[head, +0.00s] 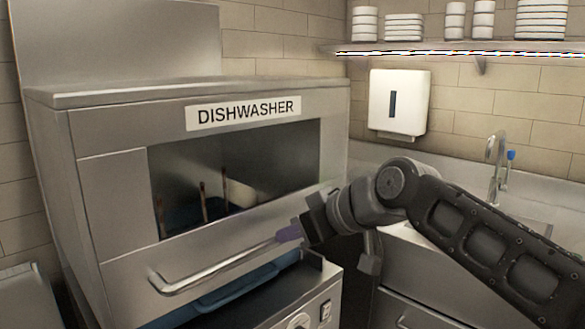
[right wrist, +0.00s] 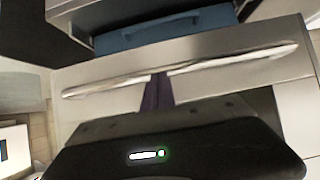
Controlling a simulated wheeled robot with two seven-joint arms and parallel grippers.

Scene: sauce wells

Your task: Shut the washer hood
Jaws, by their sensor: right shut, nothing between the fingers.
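The washer hood (head: 120,265) is a steel box front with a DISHWASHER label and a window. It is partly lowered, with a gap under its lower edge where a blue rack (head: 240,287) shows. Its long bar handle (head: 215,272) runs along the lower front and also shows in the right wrist view (right wrist: 225,64). My right gripper (head: 289,233) is shut and empty, its purple fingertips at the handle's right end in the head view. In the right wrist view the fingertips (right wrist: 158,92) overlap the handle; I cannot tell whether they touch it. My left gripper is not in view.
A control panel with a knob (head: 299,321) is below the hood. A sink tap (head: 497,160) and a white dispenser (head: 398,103) are at the right. A shelf (head: 440,48) with stacked white dishes hangs above them.

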